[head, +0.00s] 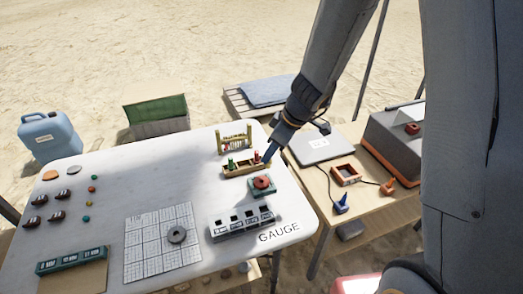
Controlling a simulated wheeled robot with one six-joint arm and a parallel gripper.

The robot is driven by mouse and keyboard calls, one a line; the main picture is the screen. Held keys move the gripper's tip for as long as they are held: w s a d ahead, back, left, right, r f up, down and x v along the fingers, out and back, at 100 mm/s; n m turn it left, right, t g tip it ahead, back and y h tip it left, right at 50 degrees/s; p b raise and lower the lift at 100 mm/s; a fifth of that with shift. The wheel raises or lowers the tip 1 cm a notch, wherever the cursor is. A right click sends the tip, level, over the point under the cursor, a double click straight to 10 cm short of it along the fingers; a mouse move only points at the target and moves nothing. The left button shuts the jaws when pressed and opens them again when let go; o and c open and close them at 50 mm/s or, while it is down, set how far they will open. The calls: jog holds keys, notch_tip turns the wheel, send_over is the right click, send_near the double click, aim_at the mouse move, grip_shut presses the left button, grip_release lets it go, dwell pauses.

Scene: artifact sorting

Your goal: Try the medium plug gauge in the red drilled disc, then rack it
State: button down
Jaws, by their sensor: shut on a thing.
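The red drilled disc (262,182) lies on a small green block near the right side of the white table. Just behind it stands a low wooden rack (238,171) with a green plug gauge (231,163) and a red plug gauge (257,157) upright at it. My gripper (267,160) points down at the rack's right end, behind the disc. It is shut on a plug gauge, mostly hidden by the fingers; its size and whether it sits in the rack I cannot tell.
A wooden frame (234,139) stands behind the rack. A grey slotted block (242,223) stands in front of the disc, by the GAUGE label (279,232). A gridded sheet (160,247) bears a grey ring (177,235). The table's middle back is clear.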

jog(key=shift+n+g, duration=0.5)
jog(key=shift+n, duration=0.4)
jog(key=shift+s+a+f+b, duration=0.3)
jog(key=shift+a+f, duration=0.1)
jog(key=shift+f, duration=0.2)
jog(key=shift+s+a+f+b, duration=0.15)
jog(key=shift+a+f+b, duration=0.2)
jog(key=shift+f, duration=0.3)
jog(key=shift+s+a+f+b, duration=0.25)
jog(key=shift+a+f, duration=0.2)
jog(key=shift+f, duration=0.15)
jog(key=shift+f+b, duration=0.25)
jog(key=shift+b, duration=0.45)
jog(key=shift+d+f+b, duration=0.1)
jog(key=shift+f+b, duration=0.1)
jog(key=shift+b, duration=1.1)
jog(key=shift+r, duration=0.15)
dwell(1.0)
jog(key=shift+r+p, duration=1.55)
jog(key=shift+r, duration=0.85)
